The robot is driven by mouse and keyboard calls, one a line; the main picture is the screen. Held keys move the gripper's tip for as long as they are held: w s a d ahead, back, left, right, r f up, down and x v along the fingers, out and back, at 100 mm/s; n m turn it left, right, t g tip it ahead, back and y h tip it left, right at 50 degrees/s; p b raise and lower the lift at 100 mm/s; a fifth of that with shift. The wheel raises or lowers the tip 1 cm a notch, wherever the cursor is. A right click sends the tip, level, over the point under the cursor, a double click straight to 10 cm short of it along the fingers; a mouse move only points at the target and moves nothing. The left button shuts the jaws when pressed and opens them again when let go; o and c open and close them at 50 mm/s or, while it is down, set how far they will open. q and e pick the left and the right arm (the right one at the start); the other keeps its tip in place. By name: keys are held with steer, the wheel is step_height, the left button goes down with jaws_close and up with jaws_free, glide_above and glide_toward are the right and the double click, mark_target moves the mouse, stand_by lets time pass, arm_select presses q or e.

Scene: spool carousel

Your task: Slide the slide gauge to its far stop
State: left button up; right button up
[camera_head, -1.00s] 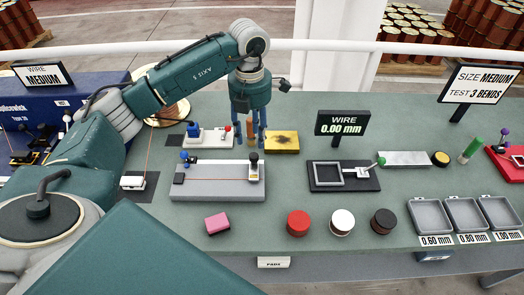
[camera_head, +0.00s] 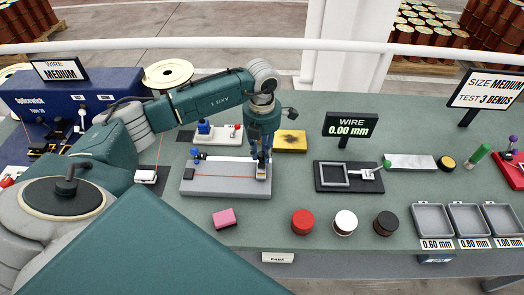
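A grey block (camera_head: 215,179) lies mid-table, with a blue-topped clamp at its left end and a thin orange wire along it. My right gripper is not in view.
Behind the block stand a white fixture (camera_head: 222,139) and a yellow pad (camera_head: 290,141). A black plate (camera_head: 337,184) with a frame lies to the right. A pink block (camera_head: 224,218) and red, white and black-topped cylinders stand in front. Grey trays (camera_head: 433,240) lie front right.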

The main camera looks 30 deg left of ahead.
arm_select(q)
jaws_close()
steer(key=s+a+b, duration=0.2)
steer(key=a, duration=0.2)
steer(key=s+a+b, duration=0.1)
steer(key=s+a, duration=0.2)
steer(key=a, duration=0.1)
steer(key=s+a+b, duration=0.2)
steer(key=s+a, duration=0.1)
steer(key=a, duration=0.2)
steer(key=shift+b, duration=0.3)
steer(key=shift+s+a, duration=0.2)
steer(key=shift+a, duration=0.25)
steer(key=shift+r, duration=0.1)
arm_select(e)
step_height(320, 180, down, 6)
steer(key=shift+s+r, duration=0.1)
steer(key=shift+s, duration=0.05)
arm_select(q)
steer(key=o, duration=0.7)
jaws_free()
steer(key=shift+o, duration=0.7)
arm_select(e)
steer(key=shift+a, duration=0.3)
arm_select(q)
steer(key=shift+d, duration=0.1)
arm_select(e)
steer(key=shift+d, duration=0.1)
